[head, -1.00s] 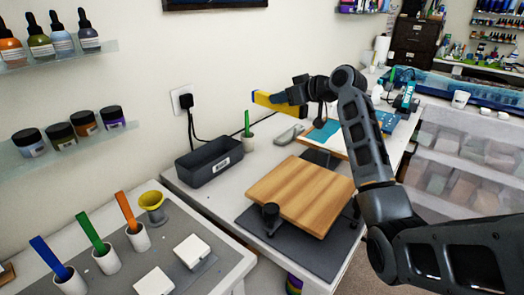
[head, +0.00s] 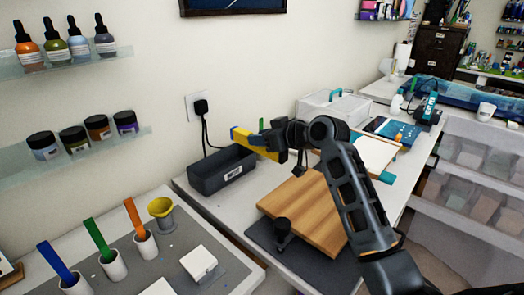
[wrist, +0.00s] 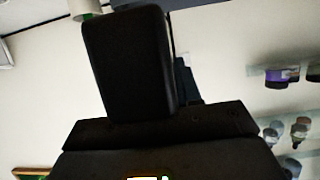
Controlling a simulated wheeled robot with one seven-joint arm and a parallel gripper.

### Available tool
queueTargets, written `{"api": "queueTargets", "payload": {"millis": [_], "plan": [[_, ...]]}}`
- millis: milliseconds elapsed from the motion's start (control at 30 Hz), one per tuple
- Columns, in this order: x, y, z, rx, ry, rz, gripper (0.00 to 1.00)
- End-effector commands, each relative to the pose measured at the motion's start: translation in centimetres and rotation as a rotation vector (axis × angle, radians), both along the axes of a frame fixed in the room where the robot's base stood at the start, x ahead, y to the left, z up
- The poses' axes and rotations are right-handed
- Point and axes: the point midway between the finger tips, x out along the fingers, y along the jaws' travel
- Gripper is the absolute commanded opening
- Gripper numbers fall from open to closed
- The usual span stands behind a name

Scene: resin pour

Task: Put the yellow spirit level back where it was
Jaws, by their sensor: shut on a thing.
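The yellow spirit level (head: 258,143), with a blue part at its left end, is held in my gripper (head: 280,143) in the head view. My gripper is shut on its right part. The level is in the air by the wall, close above the right end of the dark grey labelled bin (head: 222,175), slightly tilted; I cannot tell whether it is over the bin or behind it. In the wrist view a dark finger of my gripper (wrist: 128,60) fills the middle, and the level is hidden.
A wooden board (head: 310,208) lies on a dark mat to the right of the bin, with a black knob (head: 283,228) at its corner. A white case (head: 333,108) stands behind. A black plug (head: 201,107) sits on the wall. Cups with coloured sticks (head: 112,264) stand front left.

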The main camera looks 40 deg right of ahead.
Motion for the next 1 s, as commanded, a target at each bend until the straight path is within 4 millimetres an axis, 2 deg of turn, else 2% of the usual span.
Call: {"api": "queueTargets", "payload": {"millis": [300,567,1000], "plan": [[0.0,-0.1,-4.0,0.001,0.001,-0.001,0.00],[0.0,-0.1,-3.8,0.000,0.000,-0.001,0.00],[0.0,-0.1,-5.1,0.000,0.000,0.000,0.00]]}}
